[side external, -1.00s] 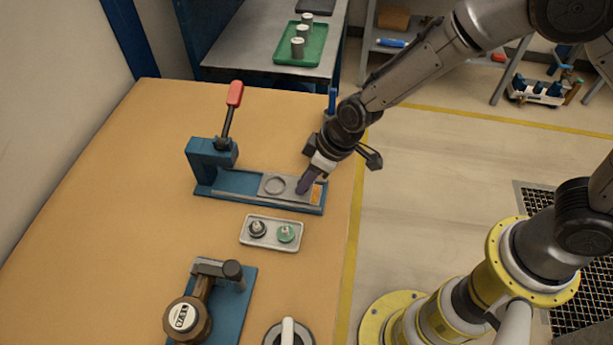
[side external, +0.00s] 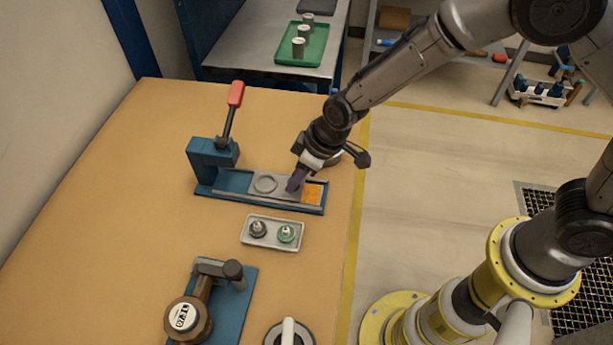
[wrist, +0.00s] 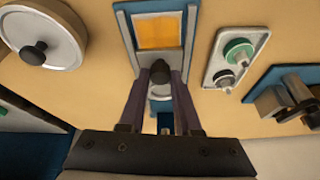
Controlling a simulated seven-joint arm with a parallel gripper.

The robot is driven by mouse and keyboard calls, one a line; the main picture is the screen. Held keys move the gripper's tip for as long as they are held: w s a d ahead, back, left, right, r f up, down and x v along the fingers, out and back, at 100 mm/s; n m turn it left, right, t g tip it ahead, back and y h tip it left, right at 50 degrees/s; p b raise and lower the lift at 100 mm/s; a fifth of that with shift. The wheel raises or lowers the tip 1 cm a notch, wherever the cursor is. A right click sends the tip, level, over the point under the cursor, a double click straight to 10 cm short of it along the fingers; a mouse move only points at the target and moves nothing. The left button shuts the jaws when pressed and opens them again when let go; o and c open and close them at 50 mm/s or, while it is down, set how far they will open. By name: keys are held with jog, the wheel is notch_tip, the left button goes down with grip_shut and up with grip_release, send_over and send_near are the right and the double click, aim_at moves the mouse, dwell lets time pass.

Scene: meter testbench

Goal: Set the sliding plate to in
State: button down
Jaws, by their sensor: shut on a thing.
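The sliding plate (side external: 265,183) is a grey plate with a round ring recess, lying in the channel of a blue press fixture (side external: 203,190). It sits part way along the channel, with an orange area (side external: 313,193) bare at the outer end. The gap between the plate and the press column is blue. My gripper (side external: 293,186) is over the plate's outer end. In the wrist view my gripper (wrist: 160,76) is shut on the plate's dark round knob (wrist: 159,71). The fingers partly hide the plate there.
A red-handled lever (side external: 235,94) stands up at the fixture's left end. A small tray (side external: 271,245) with a black and a green part lies in front of the fixture. A meter on a blue stand (side external: 183,316) and a round dial (side external: 288,334) are nearer.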

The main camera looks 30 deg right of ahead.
aim_at(256, 180)
jog(key=w+a, duration=0.5)
jog(key=shift+w+a+r, duration=0.1)
jog(key=shift+w+a, duration=0.15)
jog(key=c, duration=0.6)
grip_release()
jog(key=v, duration=1.3)
jog(key=shift+s+d+r, duration=0.2)
jog(key=shift+r, duration=0.05)
